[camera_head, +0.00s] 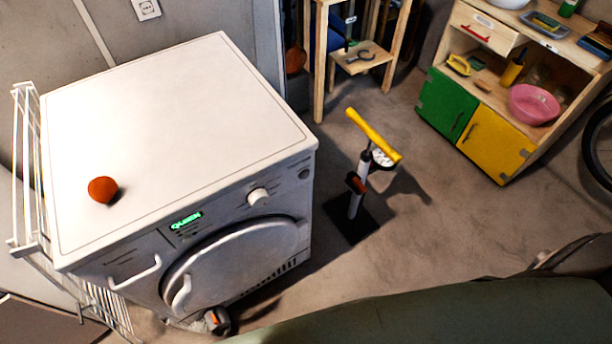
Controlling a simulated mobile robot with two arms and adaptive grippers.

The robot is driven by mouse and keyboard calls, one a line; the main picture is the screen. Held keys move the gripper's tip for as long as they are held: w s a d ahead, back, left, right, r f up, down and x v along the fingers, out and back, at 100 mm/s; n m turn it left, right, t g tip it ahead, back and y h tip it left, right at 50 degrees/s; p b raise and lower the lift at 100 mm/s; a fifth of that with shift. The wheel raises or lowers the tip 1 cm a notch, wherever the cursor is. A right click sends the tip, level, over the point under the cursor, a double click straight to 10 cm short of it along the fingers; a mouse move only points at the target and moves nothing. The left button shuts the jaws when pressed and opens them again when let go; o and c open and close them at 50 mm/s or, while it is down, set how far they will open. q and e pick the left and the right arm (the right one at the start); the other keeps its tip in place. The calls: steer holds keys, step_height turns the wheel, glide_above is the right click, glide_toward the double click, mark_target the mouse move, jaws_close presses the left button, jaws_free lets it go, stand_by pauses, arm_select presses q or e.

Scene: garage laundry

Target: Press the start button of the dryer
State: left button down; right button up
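The white dryer (180,120) stands at the left, seen from above, with its front facing the lower right. Its panel has a lit green display (186,220), a white round knob (258,196) and a small dark round spot (304,174) near the right edge, perhaps a button. I cannot tell for certain which is the start button. The round door (235,260) below looks closed. Neither of my grippers can be made out in the head view.
An orange ball-like object (102,189) lies on the dryer top. A white drying rack (28,170) is left of it. A yellow-handled pump (372,135) stands right of it. A dark object with orange (217,320) is below the door. A green surface (440,318) fills the lower right.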

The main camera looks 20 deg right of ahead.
jaws_close()
steer(key=shift+d, duration=0.1)
stand_by(1.2)
